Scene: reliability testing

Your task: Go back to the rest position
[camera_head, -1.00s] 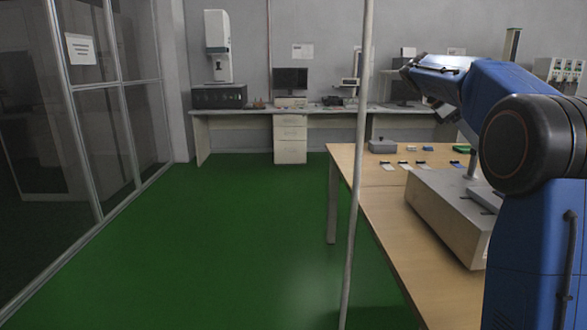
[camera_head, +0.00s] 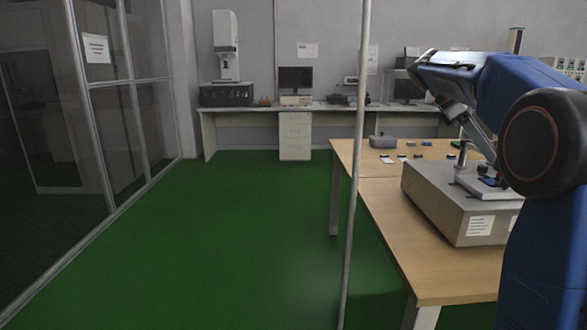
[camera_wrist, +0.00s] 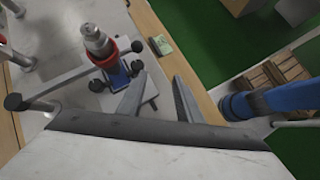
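My gripper (camera_wrist: 160,76) shows in the wrist view as two dark fingers with a clear gap between them. It is open, and nothing is seen held in it. Below it, a test machine has a metal post with a red ring (camera_wrist: 100,45) and a small blue device (camera_wrist: 117,75) among black-knobbed clamps. The fingers look apart from these, though the height between them is hard to judge. In the head view, my blue arm bends over the grey test machine (camera_head: 435,205) on the wooden table; my fingers are hidden there.
The wooden table (camera_head: 400,250) also holds a grey box (camera_head: 382,142) and several small devices at its far end. A thin pole (camera_head: 356,180) stands before its left edge. Green floor (camera_head: 230,240) is open between the table and the glass partition (camera_head: 120,110). A desk (camera_head: 250,112) stands behind.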

